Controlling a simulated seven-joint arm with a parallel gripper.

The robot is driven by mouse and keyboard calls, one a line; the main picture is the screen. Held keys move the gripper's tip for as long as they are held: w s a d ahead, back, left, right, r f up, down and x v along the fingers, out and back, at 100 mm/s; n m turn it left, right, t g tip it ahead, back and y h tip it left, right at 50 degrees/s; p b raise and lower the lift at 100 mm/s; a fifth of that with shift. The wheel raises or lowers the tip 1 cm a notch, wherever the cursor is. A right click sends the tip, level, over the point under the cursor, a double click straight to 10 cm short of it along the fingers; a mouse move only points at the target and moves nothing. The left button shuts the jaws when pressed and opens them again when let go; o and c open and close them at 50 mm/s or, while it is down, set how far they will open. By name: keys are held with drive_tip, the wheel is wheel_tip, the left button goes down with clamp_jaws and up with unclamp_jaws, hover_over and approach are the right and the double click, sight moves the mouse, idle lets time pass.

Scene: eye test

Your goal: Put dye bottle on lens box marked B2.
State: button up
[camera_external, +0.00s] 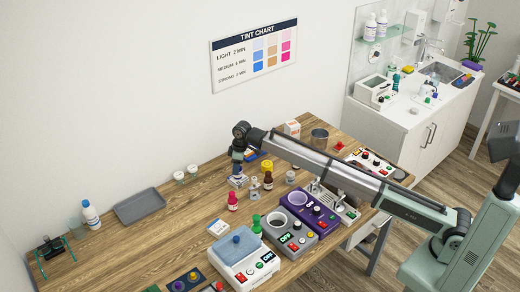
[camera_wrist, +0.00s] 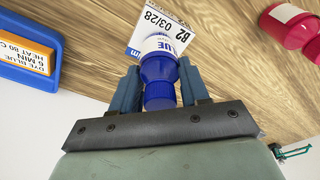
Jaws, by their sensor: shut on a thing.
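My gripper (camera_wrist: 160,90) is shut on a small dye bottle (camera_wrist: 158,72) with a blue cap and a white label ending in "UE". In the external view my gripper (camera_external: 238,165) points down at the back middle of the wooden table. A white lens box (camera_wrist: 152,32) marked "B2 03/28" lies directly beyond the bottle's base in the wrist view. The box also shows in the external view (camera_external: 237,182), right under the gripper. The bottle looks upright over the box; I cannot tell whether it touches it.
A red bottle (camera_external: 232,201) and a brown bottle (camera_external: 268,181) stand close by. Heaters and a scale (camera_external: 244,260) fill the front. The table left of the box is mostly clear near a grey tray (camera_external: 139,206).

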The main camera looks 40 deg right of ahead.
drive_tip(key=shift+f, duration=0.1)
drive_tip(key=o, duration=1.1)
drive_tip(key=shift+o, duration=0.2)
wheel_tip(320, 180, up, 12)
drive_tip(key=s+d, duration=0.1)
drive_tip(key=shift+s+d, duration=0.15)
